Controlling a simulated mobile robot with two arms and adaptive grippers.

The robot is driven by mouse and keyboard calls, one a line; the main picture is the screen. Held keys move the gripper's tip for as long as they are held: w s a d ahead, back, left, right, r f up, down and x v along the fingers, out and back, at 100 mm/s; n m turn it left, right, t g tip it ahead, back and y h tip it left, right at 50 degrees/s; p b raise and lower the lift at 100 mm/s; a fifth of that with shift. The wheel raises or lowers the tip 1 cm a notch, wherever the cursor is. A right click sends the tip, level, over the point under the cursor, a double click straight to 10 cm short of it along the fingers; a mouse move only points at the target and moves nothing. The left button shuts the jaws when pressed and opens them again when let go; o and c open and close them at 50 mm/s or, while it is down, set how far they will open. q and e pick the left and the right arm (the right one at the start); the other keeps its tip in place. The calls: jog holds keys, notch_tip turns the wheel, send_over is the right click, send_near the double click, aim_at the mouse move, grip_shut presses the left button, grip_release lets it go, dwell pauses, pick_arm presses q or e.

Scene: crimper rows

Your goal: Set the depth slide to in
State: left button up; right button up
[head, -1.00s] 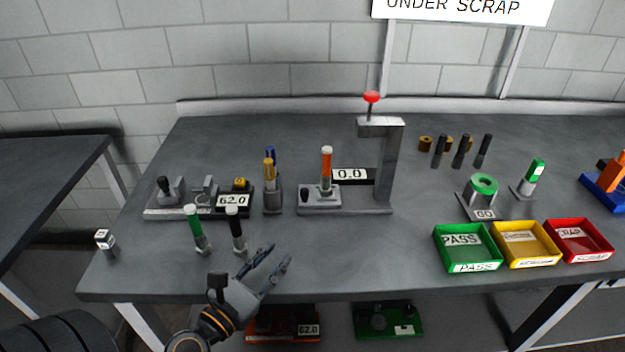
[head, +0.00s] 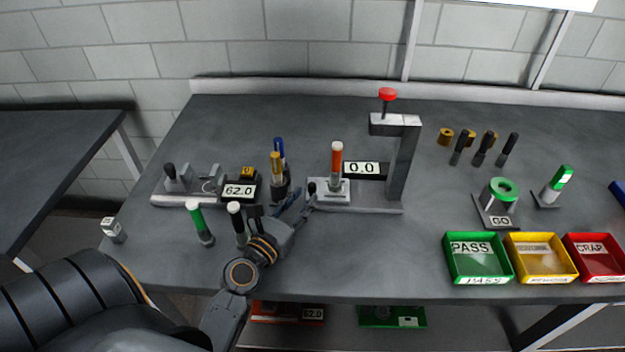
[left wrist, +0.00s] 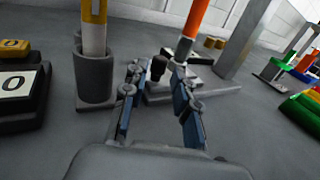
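The press fixture (head: 383,208) stands mid-table, with a red-topped post, a grey frame and a "0.0" display (head: 362,168). An orange, white-tipped piece (head: 337,165) stands upright on its light block. A small black knob (head: 312,188) at the block's left end looks like the depth slide's handle; it also shows in the left wrist view (left wrist: 158,67). My left gripper (head: 300,196) is open at this knob. In the left wrist view the knob appears between the two fingertips (left wrist: 156,78); I cannot tell whether they touch it. My right gripper is not in view.
A holder with yellow and blue tools (head: 279,188) stands close left of my left gripper. Black (head: 237,222) and green (head: 198,222) handled pieces stand near my left wrist. A "62.0" gauge (head: 240,190) is further left. Green, yellow and red trays (head: 478,280) sit at right.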

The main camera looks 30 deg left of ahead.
aim_at(310, 190)
pick_arm(q)
jog(key=w, duration=0.5)
jog(key=shift+w+a+p, duration=0.1)
jog(key=shift+a+p, duration=0.15)
jog(key=shift+p, duration=0.1)
grip_shut()
